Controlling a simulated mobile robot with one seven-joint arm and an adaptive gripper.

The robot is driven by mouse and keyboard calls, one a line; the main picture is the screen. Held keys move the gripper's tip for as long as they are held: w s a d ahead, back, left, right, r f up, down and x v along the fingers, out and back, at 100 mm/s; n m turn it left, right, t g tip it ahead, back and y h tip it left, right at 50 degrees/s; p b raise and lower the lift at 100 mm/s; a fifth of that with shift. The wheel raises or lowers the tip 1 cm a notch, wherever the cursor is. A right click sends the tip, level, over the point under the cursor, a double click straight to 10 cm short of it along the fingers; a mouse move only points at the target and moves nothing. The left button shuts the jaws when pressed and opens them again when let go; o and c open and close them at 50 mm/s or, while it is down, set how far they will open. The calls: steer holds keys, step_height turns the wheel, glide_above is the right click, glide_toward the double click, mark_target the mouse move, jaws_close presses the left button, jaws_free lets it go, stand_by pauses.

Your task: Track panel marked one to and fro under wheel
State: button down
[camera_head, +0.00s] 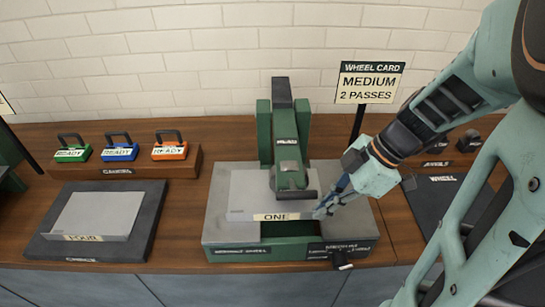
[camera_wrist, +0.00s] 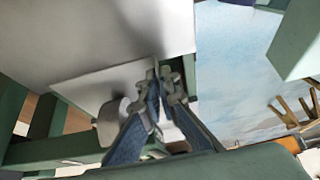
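The panel marked ONE (camera_head: 246,193) is a pale grey sheet with a label on its front lip. It lies on the grey bed of the green wheel machine (camera_head: 288,130), under the machine's head. The wheel itself is hidden below the head. My gripper (camera_head: 322,211) is at the panel's front right corner. In the wrist view its fingertips (camera_wrist: 165,77) are close together on the edge of the pale sheet (camera_wrist: 95,82), and appear shut on it. The sign (camera_head: 367,83) reads "WHEEL CARD MEDIUM 2 PASSES".
A panel marked FOUR (camera_head: 95,213) lies on a dark tray at the left. Green, blue and orange READY blocks (camera_head: 120,150) stand behind it. A small lever (camera_head: 341,260) sticks out at the machine's front. A dark board labelled WHEEL (camera_head: 437,200) lies at the right, partly behind my arm.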

steer(key=shift+d, duration=0.15)
steer(key=shift+d+b, duration=1.35)
steer(key=shift+d, duration=1.95)
steer(key=shift+a, duration=0.1)
steer(key=shift+a+b, duration=0.9)
steer(key=shift+a, duration=2.45)
steer(key=c, duration=2.6)
jaws_free()
steer(key=o, duration=0.5)
steer(key=shift+o, duration=0.7)
steer(key=o, duration=0.4)
steer(key=shift+o, duration=0.2)
